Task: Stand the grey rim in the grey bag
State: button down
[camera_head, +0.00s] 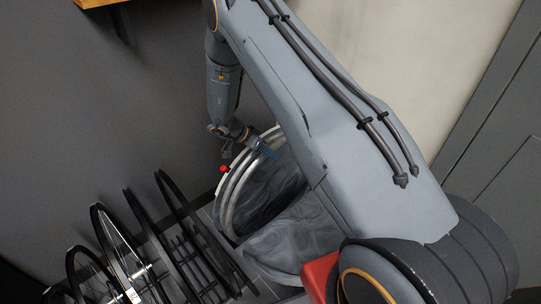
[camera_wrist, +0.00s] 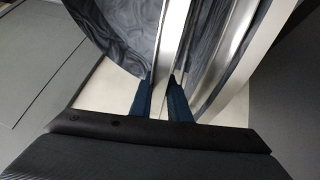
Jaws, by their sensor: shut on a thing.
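My gripper (camera_head: 265,149) reaches down at the upper edge of several pale hoops standing close together. In the wrist view, its two blue fingertips (camera_wrist: 162,82) are shut on a pale grey rim (camera_wrist: 173,32), whose band runs up between them. The grey bag (camera_head: 287,246), dark with a smoky pattern, lies around and right of the hoops; its cloth also shows in the wrist view (camera_wrist: 118,28). The held rim stands upright, edge-on to my fingers. Its lower part is hidden, so I cannot tell whether it touches the bag's bottom.
A second pale hoop (camera_wrist: 238,38) stands close right of the held rim. A rack of dark wheels (camera_head: 107,238) stands at the lower left. A small red thing (camera_head: 223,169) sits by the hoops' left edge. A red box (camera_head: 318,270) is beside my arm's base.

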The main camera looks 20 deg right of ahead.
jog(key=c, duration=1.6)
grip_release()
jog(key=shift+b+v, duration=0.6)
jog(key=shift+v, duration=3.3)
